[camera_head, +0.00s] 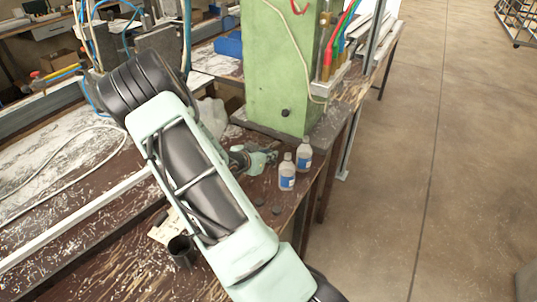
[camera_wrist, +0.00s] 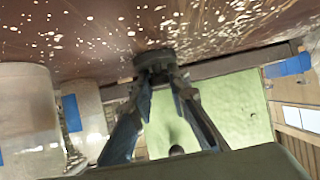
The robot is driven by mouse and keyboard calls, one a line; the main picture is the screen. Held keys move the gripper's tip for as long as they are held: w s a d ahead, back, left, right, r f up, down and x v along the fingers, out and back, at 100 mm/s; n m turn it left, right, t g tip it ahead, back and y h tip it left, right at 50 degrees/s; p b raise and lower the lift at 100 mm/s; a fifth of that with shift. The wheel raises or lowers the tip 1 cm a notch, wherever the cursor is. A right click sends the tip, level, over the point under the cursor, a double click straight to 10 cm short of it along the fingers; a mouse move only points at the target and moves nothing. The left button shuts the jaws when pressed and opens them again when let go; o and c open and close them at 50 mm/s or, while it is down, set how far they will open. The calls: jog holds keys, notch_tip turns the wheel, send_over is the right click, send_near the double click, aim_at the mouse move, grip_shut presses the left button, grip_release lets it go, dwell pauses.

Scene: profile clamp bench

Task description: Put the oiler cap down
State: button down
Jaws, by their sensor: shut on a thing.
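My gripper (camera_wrist: 158,75) is shut on a dark round cap, the oiler cap (camera_wrist: 150,60), pinched between the two fingertips in the wrist view. The brown, paint-spotted bench top (camera_wrist: 100,25) lies close beyond the cap; I cannot tell whether they touch. In the head view my gripper (camera_head: 266,157) is low over the bench, beside two clear bottles with blue labels, a front one (camera_head: 287,173) and a rear one (camera_head: 304,156). The cap cannot be made out clearly in the head view.
Two small dark discs (camera_head: 259,199) (camera_head: 276,210) lie on the bench in front of the bottles. A dark cup (camera_head: 181,250) stands further left. A green machine housing (camera_head: 280,70) rises behind my gripper. The bench's right edge is close to the bottles.

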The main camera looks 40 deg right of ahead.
jog(key=shift+f, duration=0.2)
jog(key=c, duration=1.8)
grip_release()
jog(key=shift+c, duration=0.2)
jog(key=shift+r, duration=0.1)
jog(key=shift+r, duration=0.15)
jog(key=shift+a+r, duration=0.15)
jog(key=shift+a, duration=0.15)
jog(key=p+v, duration=0.1)
jog(key=v, duration=1)
jog(key=shift+s+a+r, duration=0.1)
jog(key=shift+s, duration=0.15)
